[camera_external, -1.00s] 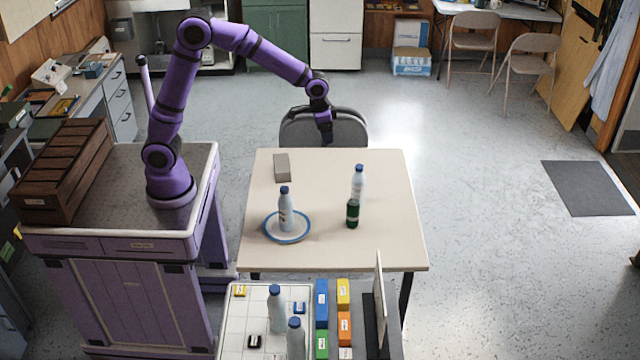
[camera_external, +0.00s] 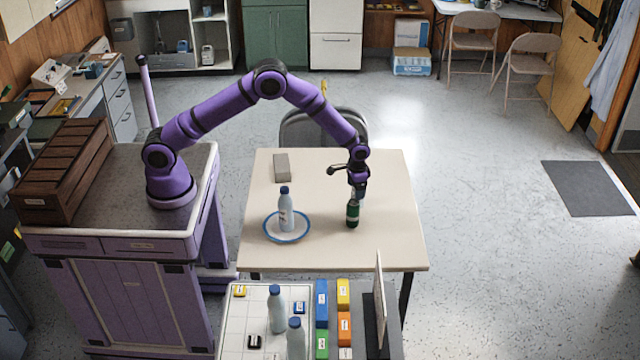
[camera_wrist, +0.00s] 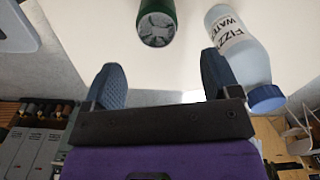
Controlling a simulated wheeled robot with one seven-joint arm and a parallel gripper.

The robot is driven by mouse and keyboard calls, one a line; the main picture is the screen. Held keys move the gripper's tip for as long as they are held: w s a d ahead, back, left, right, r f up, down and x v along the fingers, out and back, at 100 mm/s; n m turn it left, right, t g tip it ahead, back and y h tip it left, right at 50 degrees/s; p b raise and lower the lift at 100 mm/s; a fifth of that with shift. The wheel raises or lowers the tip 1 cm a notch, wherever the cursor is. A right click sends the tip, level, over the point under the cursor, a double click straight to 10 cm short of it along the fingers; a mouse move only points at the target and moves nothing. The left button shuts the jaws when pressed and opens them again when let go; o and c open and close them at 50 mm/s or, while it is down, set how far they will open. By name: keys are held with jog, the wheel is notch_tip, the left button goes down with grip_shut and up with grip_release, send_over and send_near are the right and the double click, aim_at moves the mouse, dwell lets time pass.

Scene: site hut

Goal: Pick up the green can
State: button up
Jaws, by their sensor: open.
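The green can (camera_external: 352,214) stands upright on the beige table (camera_external: 400,245), right of its middle. In the wrist view the green can (camera_wrist: 157,22) shows at the top, its pale end toward the camera, beyond the fingertips. My gripper (camera_external: 358,190) is just behind and above the can in the outside view. In the wrist view my gripper (camera_wrist: 158,75) is open, with nothing between its fingers.
A grey block (camera_external: 281,167) lies at the table's back left. A board (camera_external: 240,335) with bottles and coloured boxes is in front. The table's right side is clear.

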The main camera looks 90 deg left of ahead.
aim_at(354, 203)
notch_tip(354, 203, down, 10)
jog(key=shift+s+d+f, duration=0.1)
jog(key=shift+s+d, duration=0.05)
jog(key=c, duration=1.2)
